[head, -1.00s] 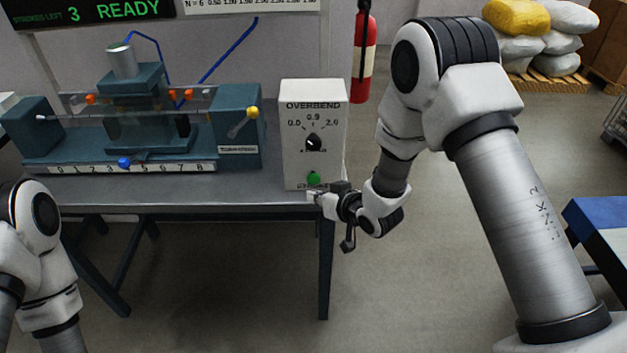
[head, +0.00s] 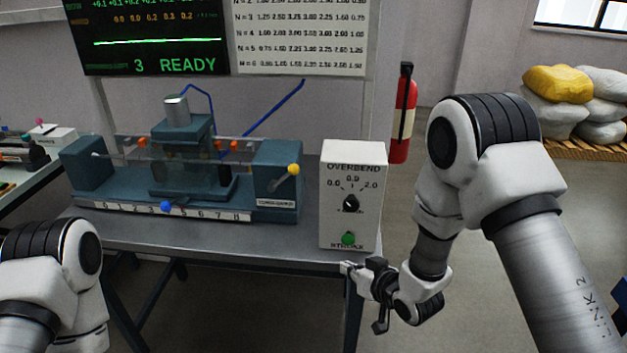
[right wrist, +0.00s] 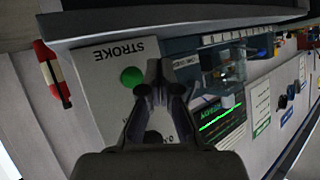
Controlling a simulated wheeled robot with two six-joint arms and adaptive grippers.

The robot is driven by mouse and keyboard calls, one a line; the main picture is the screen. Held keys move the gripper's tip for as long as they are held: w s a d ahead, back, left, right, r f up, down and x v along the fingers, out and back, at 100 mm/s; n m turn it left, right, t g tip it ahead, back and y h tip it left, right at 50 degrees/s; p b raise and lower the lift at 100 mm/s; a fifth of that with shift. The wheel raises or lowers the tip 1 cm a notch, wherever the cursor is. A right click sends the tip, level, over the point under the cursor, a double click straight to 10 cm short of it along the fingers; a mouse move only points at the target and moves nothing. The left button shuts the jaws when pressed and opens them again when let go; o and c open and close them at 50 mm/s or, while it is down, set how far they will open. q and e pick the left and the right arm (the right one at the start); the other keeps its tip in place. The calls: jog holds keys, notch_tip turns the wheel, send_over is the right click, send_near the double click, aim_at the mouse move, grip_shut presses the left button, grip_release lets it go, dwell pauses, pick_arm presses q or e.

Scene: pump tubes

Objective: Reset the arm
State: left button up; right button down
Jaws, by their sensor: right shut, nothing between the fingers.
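My right gripper (head: 347,268) is shut and empty, just in front of the table's front edge and below the OVERBEND box. In the right wrist view the gripper (right wrist: 160,68) shows closed fingertips beside the green STROKE button (right wrist: 131,77). The white OVERBEND box (head: 368,160) stands at the right end of the table. It has a black knob (head: 351,203) under a dial scale and the green button (head: 348,239) low on its front. My left arm shows at the lower left of the head view, but its gripper is out of view.
The blue-grey bending machine (head: 182,212) with a numbered scale stands on the grey table (head: 170,238). A dark screen (head: 150,40) reading 3 READY hangs behind. A fire extinguisher (head: 403,120) is on the wall. The floor right of the table is open.

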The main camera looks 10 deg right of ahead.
jog(key=s+d+f+m+g+h, duration=0.1)
jog(key=s+f+g, duration=0.1)
jog(key=s+f, duration=0.65)
jog(key=s+d+f+g+h, duration=0.1)
jog(key=s+d+f+g, duration=0.2)
jog(key=s, duration=0.9)
jog(key=s+d+f+m+g+h, duration=0.1)
jog(key=s+f+g, duration=0.5)
jog(key=s, duration=0.6)
jog(key=shift+s+d+f+h, duration=0.3)
jog(key=shift+d+f+h, duration=0.6)
jog(key=shift+d, duration=0.35)
